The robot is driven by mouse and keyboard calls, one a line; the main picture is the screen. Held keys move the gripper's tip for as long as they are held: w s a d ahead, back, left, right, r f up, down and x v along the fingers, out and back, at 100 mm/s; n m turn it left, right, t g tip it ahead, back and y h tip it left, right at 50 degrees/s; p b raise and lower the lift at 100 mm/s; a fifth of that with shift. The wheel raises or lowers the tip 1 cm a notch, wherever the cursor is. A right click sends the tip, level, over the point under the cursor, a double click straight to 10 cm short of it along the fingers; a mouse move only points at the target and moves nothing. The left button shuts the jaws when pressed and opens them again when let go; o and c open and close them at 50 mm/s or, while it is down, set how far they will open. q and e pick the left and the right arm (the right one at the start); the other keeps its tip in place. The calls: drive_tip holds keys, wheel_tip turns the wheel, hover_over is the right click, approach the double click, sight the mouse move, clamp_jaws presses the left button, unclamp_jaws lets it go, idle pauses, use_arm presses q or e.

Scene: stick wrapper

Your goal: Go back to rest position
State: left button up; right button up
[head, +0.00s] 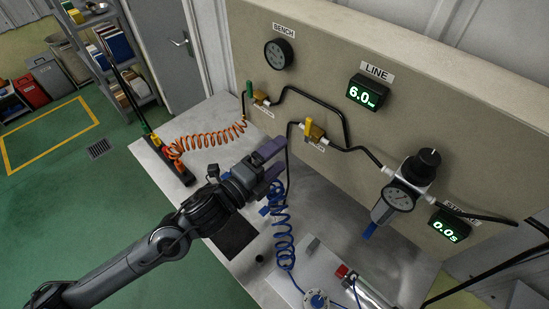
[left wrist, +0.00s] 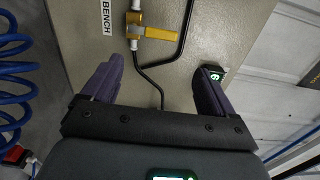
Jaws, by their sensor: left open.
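My left gripper (head: 280,165) is open and empty in the head view, over the bench in front of the panel. Its arm comes in from the lower left. In the left wrist view the two purple fingers (left wrist: 157,85) stand wide apart with nothing between them. The yellow-handled valve (head: 313,131) on the panel is a short way beyond the gripper. It also shows in the left wrist view (left wrist: 172,34), ahead of the fingers and apart from them. My right gripper is not in either view.
A blue coiled hose (head: 281,229) hangs close below the gripper. An orange coiled hose (head: 205,142) lies to the left. The regulator (head: 412,178) and the LINE display (head: 367,93), reading 6.0, are on the panel at right. A red-ended cylinder (head: 342,271) lies at the front.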

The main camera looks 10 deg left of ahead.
use_arm(q)
drive_tip(key=shift+s+f, duration=0.1)
idle(0.4)
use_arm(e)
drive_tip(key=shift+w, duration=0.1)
use_arm(q)
drive_tip(key=s+f+n+g+y, duration=0.25)
drive_tip(key=s+f+n, duration=0.65)
drive_tip(key=f, duration=0.5)
drive_tip(key=s+a+f+n+g+y, duration=0.4)
drive_tip(key=s+a+f+n, duration=0.1)
drive_tip(key=s+a+n, duration=0.3)
drive_tip(key=s+a+f+n+g+y, duration=0.45)
drive_tip(key=s+a+n, duration=0.2)
drive_tip(key=s, duration=0.35)
wheel_tip(320, 180, up, 23)
drive_tip(key=p, duration=2.3)
drive_tip(key=shift+a+r+h+p, duration=0.15)
drive_tip(key=shift+a+h+p, duration=0.2)
drive_tip(key=shift+h, duration=0.05)
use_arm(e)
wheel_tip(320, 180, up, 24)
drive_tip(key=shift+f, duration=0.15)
